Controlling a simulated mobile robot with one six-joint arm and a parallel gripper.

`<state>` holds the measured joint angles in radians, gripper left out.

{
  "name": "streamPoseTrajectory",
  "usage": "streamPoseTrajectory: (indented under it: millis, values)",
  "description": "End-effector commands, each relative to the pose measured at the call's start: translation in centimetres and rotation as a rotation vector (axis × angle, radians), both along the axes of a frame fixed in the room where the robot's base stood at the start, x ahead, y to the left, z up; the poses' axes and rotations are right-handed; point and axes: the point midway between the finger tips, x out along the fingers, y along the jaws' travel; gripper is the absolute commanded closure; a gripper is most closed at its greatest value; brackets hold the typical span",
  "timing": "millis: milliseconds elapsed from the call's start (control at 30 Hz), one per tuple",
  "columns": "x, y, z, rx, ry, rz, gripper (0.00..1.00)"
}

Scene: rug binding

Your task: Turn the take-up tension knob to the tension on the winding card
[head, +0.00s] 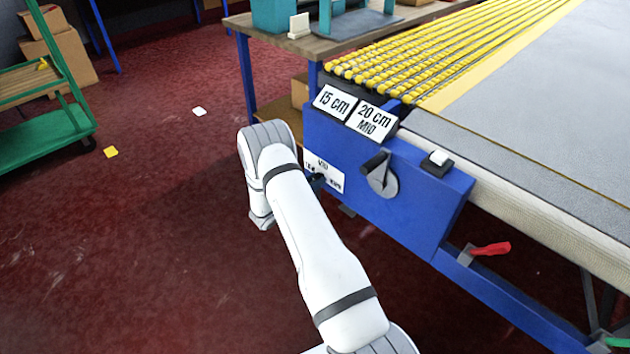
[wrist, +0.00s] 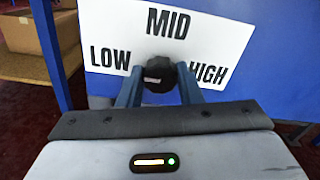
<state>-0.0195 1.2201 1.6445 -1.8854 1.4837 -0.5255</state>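The black take-up tension knob (wrist: 160,75) sits on a white scale plate (wrist: 190,28) reading LOW at left, MID at top and HIGH at right. A small pale mark shows on the knob's face; I cannot tell exactly where it points. My gripper (wrist: 160,82) has one finger on each side of the knob, with no clear gap, and appears shut on it. In the head view my arm partly covers the scale plate (head: 332,177), and the grip is hard to see. The winding card (head: 372,122) above it reads "20 cm MID"; another card (head: 334,102) beside it reads "15 cm".
A red lever (head: 490,249) sticks out lower right. Red floor is open at left, beside a green cart (head: 45,130).

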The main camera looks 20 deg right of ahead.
Motion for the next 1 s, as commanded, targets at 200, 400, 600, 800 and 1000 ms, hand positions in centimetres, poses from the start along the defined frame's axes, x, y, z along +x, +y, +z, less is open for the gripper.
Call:
streamPoseTrajectory:
  millis: [200,400,600,800,1000]
  values:
    - [0.1,0.1,0.0,0.000,-0.001,0.004,0.90]
    - [0.2,-0.1,0.0,0.005,-0.011,0.004,0.91]
    - [0.2,0.1,-0.1,0.026,-0.071,0.005,0.91]
    - [0.2,0.2,-0.3,0.073,-0.200,0.007,0.91]
    - [0.2,0.3,-0.4,0.136,-0.372,0.009,0.91]
